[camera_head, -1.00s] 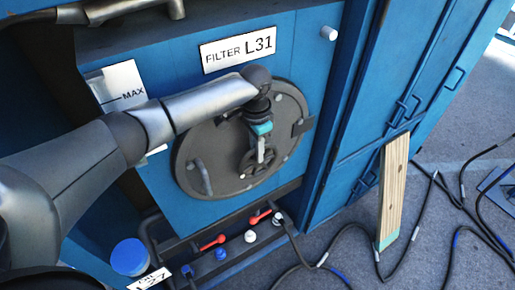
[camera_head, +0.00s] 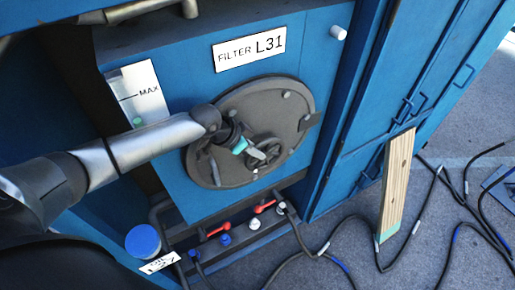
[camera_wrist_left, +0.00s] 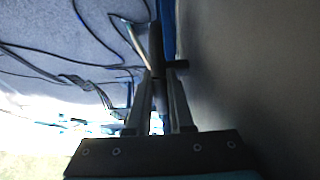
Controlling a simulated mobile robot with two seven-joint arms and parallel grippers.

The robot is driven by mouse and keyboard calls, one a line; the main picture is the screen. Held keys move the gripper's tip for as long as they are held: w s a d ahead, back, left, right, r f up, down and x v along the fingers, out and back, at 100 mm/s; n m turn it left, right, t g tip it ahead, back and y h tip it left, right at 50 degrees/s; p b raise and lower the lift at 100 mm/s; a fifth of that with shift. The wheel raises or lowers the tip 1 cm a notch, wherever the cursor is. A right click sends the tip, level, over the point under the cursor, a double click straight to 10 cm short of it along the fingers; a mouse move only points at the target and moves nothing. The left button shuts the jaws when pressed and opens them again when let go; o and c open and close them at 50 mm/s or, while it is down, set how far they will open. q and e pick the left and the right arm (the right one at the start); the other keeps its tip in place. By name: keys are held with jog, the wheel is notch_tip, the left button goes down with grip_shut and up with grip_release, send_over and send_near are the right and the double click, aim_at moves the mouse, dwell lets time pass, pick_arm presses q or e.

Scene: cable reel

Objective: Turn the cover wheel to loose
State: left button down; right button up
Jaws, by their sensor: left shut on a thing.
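The cover wheel (camera_head: 272,149) is a small dark hand wheel in the middle of the round grey cover (camera_head: 230,100) on the blue filter cabinet. My left gripper (camera_head: 257,154), with a teal band, reaches it from the left. Its fingers are shut on the wheel's left side and hide part of the rim. In the left wrist view the two fingers (camera_wrist_left: 160,75) close around a dark bar-like part of the wheel (camera_wrist_left: 157,45), beside the grey cover face at right. My right gripper is not in view.
A "FILTER L31" sign (camera_head: 249,49) is above the cover. Red-handled valves (camera_head: 221,229) and a blue cap (camera_head: 142,241) are below. Black cables (camera_head: 375,262) lie on the ground.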

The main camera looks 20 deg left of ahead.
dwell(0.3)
pick_arm(q)
jog(key=c, duration=0.9)
grip_release()
